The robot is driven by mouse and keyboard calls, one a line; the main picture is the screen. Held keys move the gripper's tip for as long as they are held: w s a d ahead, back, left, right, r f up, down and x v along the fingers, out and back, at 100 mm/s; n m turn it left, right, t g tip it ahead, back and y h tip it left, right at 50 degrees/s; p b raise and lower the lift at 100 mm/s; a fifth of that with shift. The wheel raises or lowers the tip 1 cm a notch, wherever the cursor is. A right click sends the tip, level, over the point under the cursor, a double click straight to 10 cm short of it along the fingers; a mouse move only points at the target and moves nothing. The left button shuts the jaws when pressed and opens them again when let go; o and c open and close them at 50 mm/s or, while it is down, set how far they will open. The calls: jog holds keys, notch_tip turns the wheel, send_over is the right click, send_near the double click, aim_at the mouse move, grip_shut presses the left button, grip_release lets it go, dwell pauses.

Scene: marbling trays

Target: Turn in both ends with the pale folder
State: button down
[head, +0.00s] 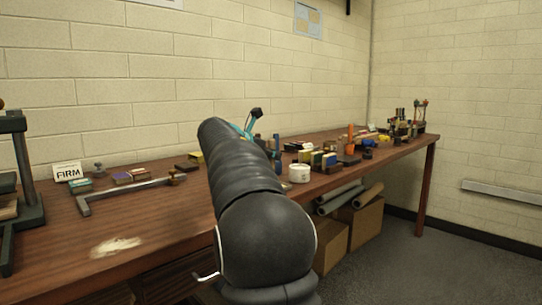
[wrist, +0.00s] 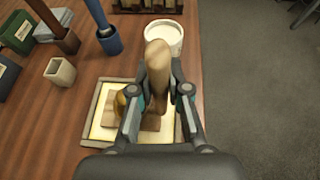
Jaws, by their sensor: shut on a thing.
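My gripper (wrist: 160,84) is shut on a pale tan tool with a rounded end, which looks like the pale folder (wrist: 158,56), in the wrist view. It is over a shallow, light-bottomed framed tray (wrist: 92,116). A brown piece (wrist: 151,123) shows beneath the fingers, and a tan block (wrist: 115,112) with a small yellow thing beside it lies to its left. I cannot tell whether the folder touches any of these. Which ends the task means is not clear from the view. In the head view my arm hides the gripper and the tray.
A white round pot (wrist: 164,36) stands just beyond the tray. A small beige cup (wrist: 60,72) and a blue holder (wrist: 110,40) stand to the left. The wooden table (wrist: 45,125) ends right of the tray.

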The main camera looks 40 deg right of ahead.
jog(key=shift+d, duration=0.1)
jog(key=shift+d, duration=0.3)
jog(key=shift+d, duration=0.2)
dwell(0.3)
jog(key=shift+w+d, duration=0.1)
jog(key=shift+d, duration=0.1)
jog(key=shift+d, duration=0.25)
jog(key=shift+d, duration=0.2)
jog(key=shift+r, duration=0.15)
dwell(0.7)
notch_tip(320, 180, up, 6)
jog(key=shift+r, duration=0.2)
dwell(0.6)
